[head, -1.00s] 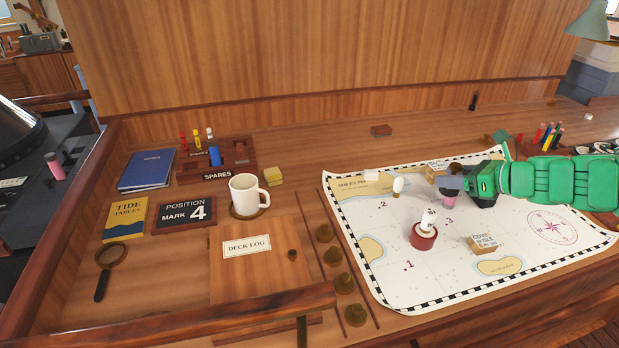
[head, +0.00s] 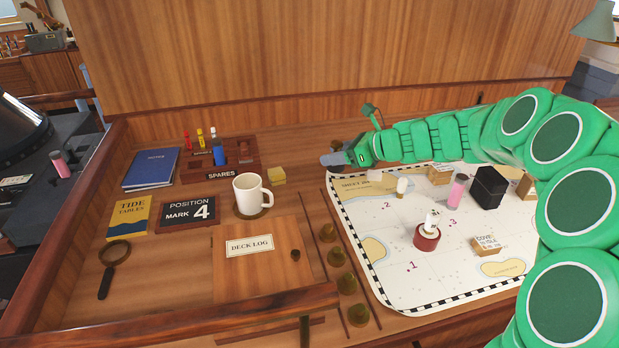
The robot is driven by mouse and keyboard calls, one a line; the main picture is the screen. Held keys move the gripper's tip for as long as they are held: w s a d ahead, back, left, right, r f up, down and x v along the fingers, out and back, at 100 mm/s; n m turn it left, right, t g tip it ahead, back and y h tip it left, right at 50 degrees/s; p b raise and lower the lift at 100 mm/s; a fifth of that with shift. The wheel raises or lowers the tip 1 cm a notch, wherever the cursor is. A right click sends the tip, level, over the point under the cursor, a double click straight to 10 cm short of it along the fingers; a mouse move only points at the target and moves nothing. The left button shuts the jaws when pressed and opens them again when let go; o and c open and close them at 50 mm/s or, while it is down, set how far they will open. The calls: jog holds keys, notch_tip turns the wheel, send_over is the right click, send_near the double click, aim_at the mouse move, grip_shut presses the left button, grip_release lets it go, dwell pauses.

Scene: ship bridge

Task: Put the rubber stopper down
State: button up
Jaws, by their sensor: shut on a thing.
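My gripper (head: 334,159) is at the back left corner of the chart, over the wooden desk.
The chart (head: 400,285) bears a red-based white figure (head: 427,237), a pink cylinder (head: 457,191) and a black block (head: 488,187). Bare desk lies between yellow block and gripper.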

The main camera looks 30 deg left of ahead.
jog(key=shift+n+g, duration=0.3)
jog(key=w+a+f, duration=0.2)
jog(key=a+f, duration=0.1)
jog(key=a, duration=0.1)
jog(key=w+a+f, duration=0.3)
jog(key=a, duration=0.1)
jog(key=w+a+f, duration=0.2)
jog(key=w+a, duration=0.1)
jog(key=a, duration=0.1)
jog(key=shift+a+f, duration=0.25)
jog(key=shift+f, duration=0.15)
jog(key=shift+w+a+f, duration=0.2)
jog(key=shift+a+f, duration=0.05)
jog(key=shift+f, duration=1.75)
jog(key=shift+f, duration=0.15)
jog(key=o, duration=1.1)
